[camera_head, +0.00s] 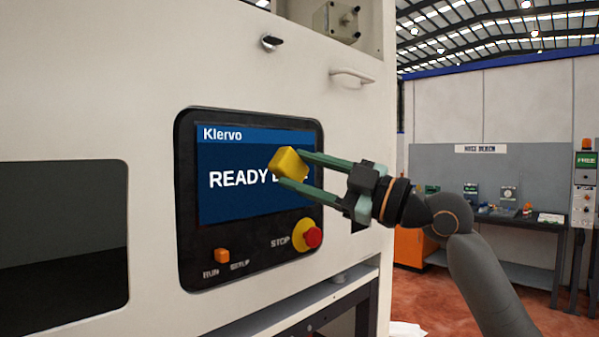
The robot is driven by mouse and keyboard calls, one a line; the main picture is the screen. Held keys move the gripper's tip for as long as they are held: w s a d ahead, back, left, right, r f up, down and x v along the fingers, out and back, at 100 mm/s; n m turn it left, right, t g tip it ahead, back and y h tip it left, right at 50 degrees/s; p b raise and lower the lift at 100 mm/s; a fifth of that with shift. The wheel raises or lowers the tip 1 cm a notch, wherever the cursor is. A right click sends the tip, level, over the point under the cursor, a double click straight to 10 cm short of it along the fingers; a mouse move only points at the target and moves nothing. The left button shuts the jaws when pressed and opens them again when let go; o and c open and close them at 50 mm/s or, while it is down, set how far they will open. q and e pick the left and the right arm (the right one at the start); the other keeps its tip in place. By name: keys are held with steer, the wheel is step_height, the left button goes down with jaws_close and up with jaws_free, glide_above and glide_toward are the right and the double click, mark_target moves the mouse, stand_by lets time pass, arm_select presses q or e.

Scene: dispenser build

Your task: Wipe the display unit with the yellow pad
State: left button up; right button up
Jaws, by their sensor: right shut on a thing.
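The display unit (225,208) is a black-framed panel with a blue screen, set in the front of a white machine. The screen reads "Klervo" and "READY", with the rest of that line covered. My right gripper (292,168) is shut on the yellow pad (288,165), held between its green fingertips. The pad is in front of the right part of the screen and hides some letters. I cannot tell whether it touches the screen. My left gripper is not in view.
Below the screen are an orange RUN/SETUP switch (222,255) and a red STOP button (313,238) on a yellow base. A workbench (520,224) stands at the back right.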

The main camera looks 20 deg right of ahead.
steer(key=shift+s+a, duration=0.65)
steer(key=shift+a, duration=1.15)
steer(key=shift+s+a, duration=0.6)
steer(key=shift+a, duration=1.15)
steer(key=shift+s+a, duration=0.65)
steer(key=shift+a, duration=1.15)
steer(key=shift+s, duration=0.1)
steer(key=shift+s+d+b, duration=0.1)
steer(key=shift+s+d, duration=0.25)
steer(key=shift+s, duration=0.55)
steer(key=shift+s+d+b, duration=0.1)
steer(key=shift+s+d, duration=0.25)
steer(key=shift+s, duration=0.55)
steer(key=shift+s+d+b, duration=0.1)
steer(key=shift+s+d, duration=0.25)
steer(key=shift+s, duration=0.55)
steer(key=s, duration=0.1)
steer(key=s+d, duration=0.1)
steer(key=shift+s, duration=0.4)
